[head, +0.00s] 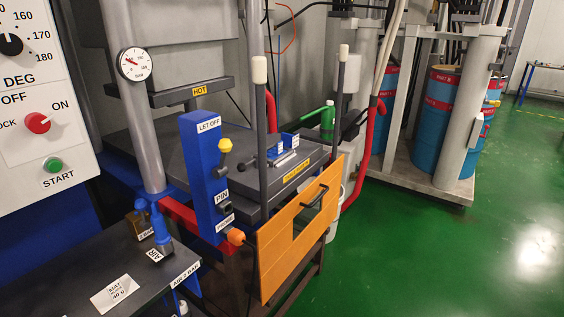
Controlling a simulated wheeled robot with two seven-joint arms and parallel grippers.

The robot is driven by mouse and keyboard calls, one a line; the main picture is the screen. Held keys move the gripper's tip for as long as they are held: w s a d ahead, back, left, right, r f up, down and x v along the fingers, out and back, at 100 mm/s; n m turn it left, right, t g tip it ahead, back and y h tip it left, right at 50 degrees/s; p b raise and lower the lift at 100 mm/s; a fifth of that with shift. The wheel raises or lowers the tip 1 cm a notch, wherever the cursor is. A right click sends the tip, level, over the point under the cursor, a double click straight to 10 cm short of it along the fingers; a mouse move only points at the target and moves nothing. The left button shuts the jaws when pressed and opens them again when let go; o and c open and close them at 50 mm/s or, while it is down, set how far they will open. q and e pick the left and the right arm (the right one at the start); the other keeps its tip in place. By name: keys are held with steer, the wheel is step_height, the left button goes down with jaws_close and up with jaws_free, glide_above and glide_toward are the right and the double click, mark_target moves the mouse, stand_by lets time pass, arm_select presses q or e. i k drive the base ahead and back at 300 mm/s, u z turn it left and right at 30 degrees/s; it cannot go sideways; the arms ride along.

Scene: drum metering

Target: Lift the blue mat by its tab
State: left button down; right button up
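No blue mat with a tab can be made out in the head view. A white label reading "MAT 40 g" (114,291) lies on the dark bench top (65,273) at the lower left, with no mat showing beside it. Small blue pieces with white labels (283,143) sit on the dark press plate (204,141) in the middle; I cannot tell what they are. Neither of my grippers is in view.
A blue "LET OFF" post (208,166) and an orange panel (291,236) with a black handle stand before the press. A blue air nozzle (158,222) stands on the bench's far edge. Drums (437,120) stand behind. The green floor (470,255) is clear at right.

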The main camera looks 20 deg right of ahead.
mark_target(274, 153)
steer(key=z, duration=1.7)
steer(key=i, duration=1.65)
steer(key=u, duration=2.7)
